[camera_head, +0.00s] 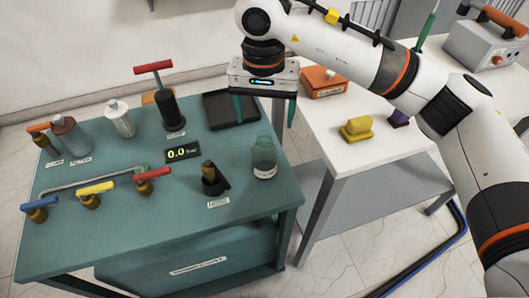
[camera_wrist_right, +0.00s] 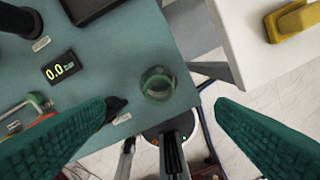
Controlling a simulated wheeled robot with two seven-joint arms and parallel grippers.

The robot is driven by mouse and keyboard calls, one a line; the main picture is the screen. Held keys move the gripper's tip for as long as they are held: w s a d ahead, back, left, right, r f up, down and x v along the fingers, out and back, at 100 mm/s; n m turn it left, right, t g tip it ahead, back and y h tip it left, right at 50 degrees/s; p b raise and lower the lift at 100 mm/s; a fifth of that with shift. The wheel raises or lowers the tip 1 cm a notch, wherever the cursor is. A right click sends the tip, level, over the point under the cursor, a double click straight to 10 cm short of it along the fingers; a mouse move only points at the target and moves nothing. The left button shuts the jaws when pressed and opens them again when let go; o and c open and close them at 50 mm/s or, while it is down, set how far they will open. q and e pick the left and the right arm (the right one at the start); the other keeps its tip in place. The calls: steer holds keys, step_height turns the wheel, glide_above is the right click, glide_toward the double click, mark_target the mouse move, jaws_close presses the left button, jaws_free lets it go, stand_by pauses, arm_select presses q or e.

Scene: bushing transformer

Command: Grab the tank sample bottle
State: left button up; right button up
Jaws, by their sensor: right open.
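A translucent green bottle with a pale label (camera_head: 264,158) stands upright near the right edge of the teal table (camera_head: 120,220). I take it for the tank sample bottle. In the right wrist view the bottle (camera_wrist_right: 157,83) is seen from above, between and beyond the green fingers. My right gripper (camera_head: 264,108) is open and empty, above and behind the bottle in the head view. Its fingers are spread wide in the right wrist view (camera_wrist_right: 165,130) and do not touch the bottle. My left gripper is not in view.
A dark holder with a brass fitting (camera_head: 211,180) stands left of the bottle. A black tray (camera_head: 230,112) and pressure display (camera_head: 183,153) lie behind. Colored-handle valves (camera_head: 95,192) line the left front. A white table (camera_head: 350,160) with a yellow block (camera_head: 356,129) stands right, across a gap.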

mark_target(264, 135)
step_height(264, 135, down, 5)
steer(key=shift+r+p, duration=0.15)
steer(key=shift+p, duration=0.35)
step_height(264, 135, down, 5)
steer(key=shift+w+p, duration=0.15)
steer(key=shift+p, duration=0.9)
steer(key=shift+f, duration=0.2)
steer(key=c, duration=1.1)
steer(key=shift+r, duration=0.1)
